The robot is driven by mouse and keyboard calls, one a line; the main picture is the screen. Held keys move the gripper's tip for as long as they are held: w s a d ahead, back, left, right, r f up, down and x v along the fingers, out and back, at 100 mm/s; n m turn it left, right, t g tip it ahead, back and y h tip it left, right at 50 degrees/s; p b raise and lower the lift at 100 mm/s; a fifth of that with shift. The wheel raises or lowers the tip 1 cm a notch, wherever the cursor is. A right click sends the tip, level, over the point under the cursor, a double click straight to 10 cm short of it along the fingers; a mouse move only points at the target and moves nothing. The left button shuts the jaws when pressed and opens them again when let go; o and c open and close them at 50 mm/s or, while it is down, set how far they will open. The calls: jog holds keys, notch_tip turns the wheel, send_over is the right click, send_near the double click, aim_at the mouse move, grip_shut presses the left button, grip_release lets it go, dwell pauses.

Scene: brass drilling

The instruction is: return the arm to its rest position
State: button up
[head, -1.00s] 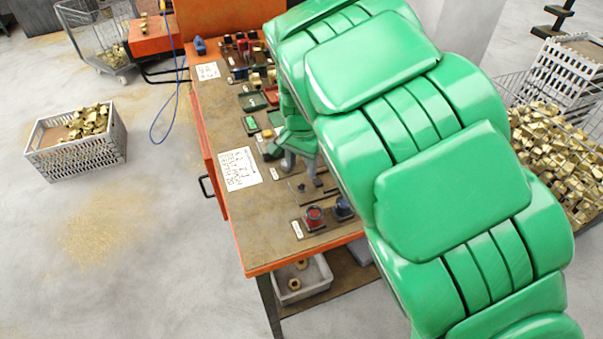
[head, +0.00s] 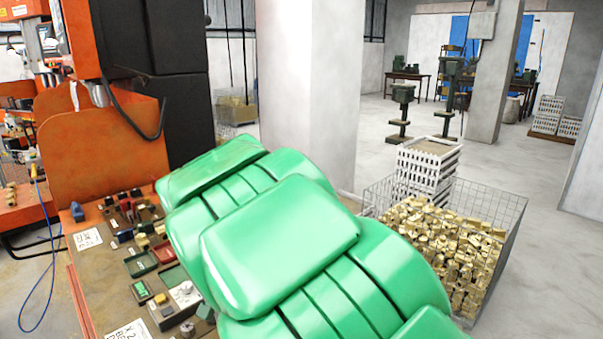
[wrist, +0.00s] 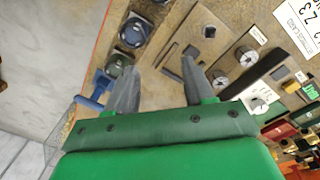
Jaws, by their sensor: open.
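My arm (head: 280,240) is green and padded, and it reaches across the lower middle of the head view over the orange-edged workbench (head: 95,275). My gripper is hidden behind the arm in the head view. In the wrist view my gripper (wrist: 153,75) shows two grey fingers standing apart with nothing between them. It is above the workbench top, which carries round fittings, a dark bar and small blocks.
A wire cage (head: 450,215) full of brass parts stands right of my arm, with white crates (head: 428,165) behind it. A white pillar (head: 310,90) and an orange machine (head: 95,130) stand beyond the bench. Open floor lies at the right.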

jog(key=s+d+r+n, duration=0.3)
jog(key=s+d, duration=0.4)
jog(key=d, duration=0.4)
jog(key=s+d+r+n, duration=0.3)
jog(key=s+d, duration=0.3)
jog(key=d, duration=0.4)
jog(key=s+d+r+m+g, duration=0.1)
jog(key=s+d+m+g, duration=0.1)
jog(key=s+d+m, duration=0.3)
jog(key=s+d, duration=0.4)
jog(key=s, duration=0.5)
jog(key=shift+r+m+y, duration=0.3)
jog(key=shift+r+m, duration=0.1)
jog(key=shift+o, duration=0.4)
jog(key=shift+d, duration=0.1)
